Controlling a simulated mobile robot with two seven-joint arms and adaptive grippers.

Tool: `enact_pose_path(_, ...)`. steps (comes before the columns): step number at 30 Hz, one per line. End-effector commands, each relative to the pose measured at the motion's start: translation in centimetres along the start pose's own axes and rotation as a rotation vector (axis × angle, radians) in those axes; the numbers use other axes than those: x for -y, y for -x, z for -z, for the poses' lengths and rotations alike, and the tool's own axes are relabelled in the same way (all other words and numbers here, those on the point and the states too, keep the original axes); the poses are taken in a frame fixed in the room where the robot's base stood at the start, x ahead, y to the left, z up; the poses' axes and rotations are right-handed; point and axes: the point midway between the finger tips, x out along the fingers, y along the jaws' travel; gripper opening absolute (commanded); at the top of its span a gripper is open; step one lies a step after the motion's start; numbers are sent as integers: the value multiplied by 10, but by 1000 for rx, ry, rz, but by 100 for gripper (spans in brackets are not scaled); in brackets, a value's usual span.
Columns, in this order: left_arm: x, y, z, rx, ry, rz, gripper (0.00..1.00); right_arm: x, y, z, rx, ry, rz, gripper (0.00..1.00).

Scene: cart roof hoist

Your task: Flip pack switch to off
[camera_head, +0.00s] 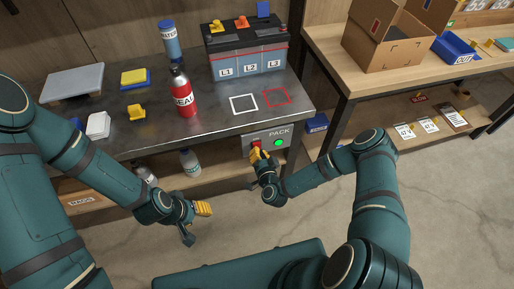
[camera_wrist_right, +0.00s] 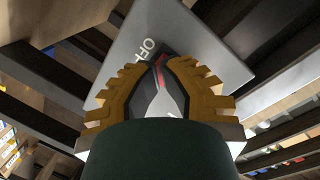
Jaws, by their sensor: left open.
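The pack switch is on a grey box (camera_head: 264,145) under the front edge of the metal bench, below the word PACK. Its red part (camera_head: 255,143) shows just above my right gripper (camera_head: 258,154), and a green lamp (camera_head: 279,142) glows beside it. In the right wrist view, the grey plate (camera_wrist_right: 205,45) carries the word OFF. There the yellow fingers of my right gripper (camera_wrist_right: 161,65) close in on the red lever (camera_wrist_right: 159,76), which shows between their tips. My left gripper (camera_head: 197,220) is open and empty in front of the bench's lower shelf.
On the bench stand a battery (camera_head: 248,50) marked L1, L2 and L3, a red bottle (camera_head: 182,92) and a blue bottle (camera_head: 171,42). A wooden table (camera_head: 325,45) with a cardboard box (camera_head: 385,45) is at right. The floor in front is clear.

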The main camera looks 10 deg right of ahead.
Motion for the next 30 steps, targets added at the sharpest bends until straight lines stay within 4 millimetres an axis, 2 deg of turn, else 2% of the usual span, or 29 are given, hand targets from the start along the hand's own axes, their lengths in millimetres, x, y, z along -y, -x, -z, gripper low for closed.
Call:
enact_pose_path(10,-1,2,0,0,0,0,47,2,2,1,-2,0,2,0)
enact_pose_path(30,-8,20,2,0,0,0,47,1,51,1,1,0,1,0)
